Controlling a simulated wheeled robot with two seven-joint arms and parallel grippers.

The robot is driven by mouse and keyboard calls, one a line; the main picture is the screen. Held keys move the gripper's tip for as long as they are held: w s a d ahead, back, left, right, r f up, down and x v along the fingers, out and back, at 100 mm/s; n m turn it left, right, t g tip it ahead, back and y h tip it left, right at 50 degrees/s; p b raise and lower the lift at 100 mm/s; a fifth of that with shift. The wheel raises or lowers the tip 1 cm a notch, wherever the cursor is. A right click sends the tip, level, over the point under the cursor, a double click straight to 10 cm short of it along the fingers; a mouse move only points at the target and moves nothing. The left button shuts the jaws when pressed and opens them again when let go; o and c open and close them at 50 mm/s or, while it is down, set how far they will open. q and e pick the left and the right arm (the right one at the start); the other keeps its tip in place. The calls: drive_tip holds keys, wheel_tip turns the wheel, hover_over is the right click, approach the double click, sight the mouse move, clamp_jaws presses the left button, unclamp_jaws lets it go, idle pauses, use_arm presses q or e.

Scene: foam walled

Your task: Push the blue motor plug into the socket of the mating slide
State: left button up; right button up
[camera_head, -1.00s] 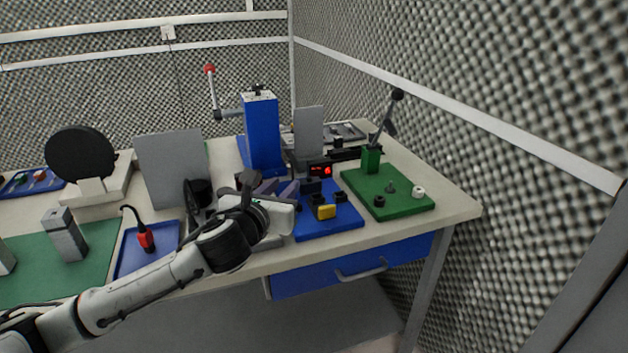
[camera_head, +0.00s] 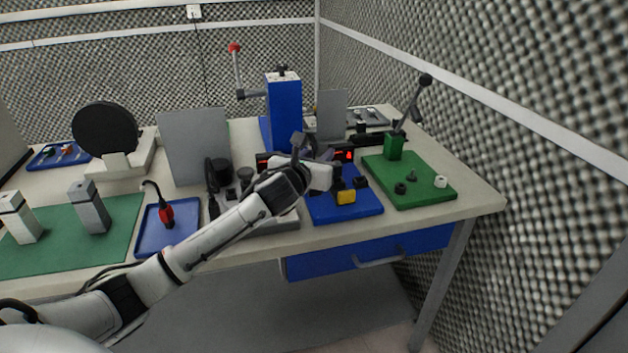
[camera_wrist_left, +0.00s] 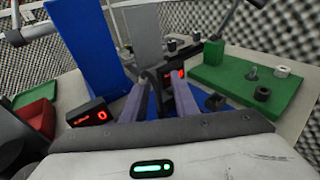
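My left gripper (camera_head: 318,150) hovers over the back part of a blue plate (camera_head: 362,209). My right gripper is not in view.
A blue press (camera_head: 284,110) with a red-knobbed lever stands behind. A green plate (camera_head: 425,190) with a lever and small round parts lies to the right. Red-lit displays (camera_wrist_left: 92,116) flank the gripper. A grey upright panel (camera_head: 195,145) stands left.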

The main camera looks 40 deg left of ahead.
use_arm(q)
clamp_jaws()
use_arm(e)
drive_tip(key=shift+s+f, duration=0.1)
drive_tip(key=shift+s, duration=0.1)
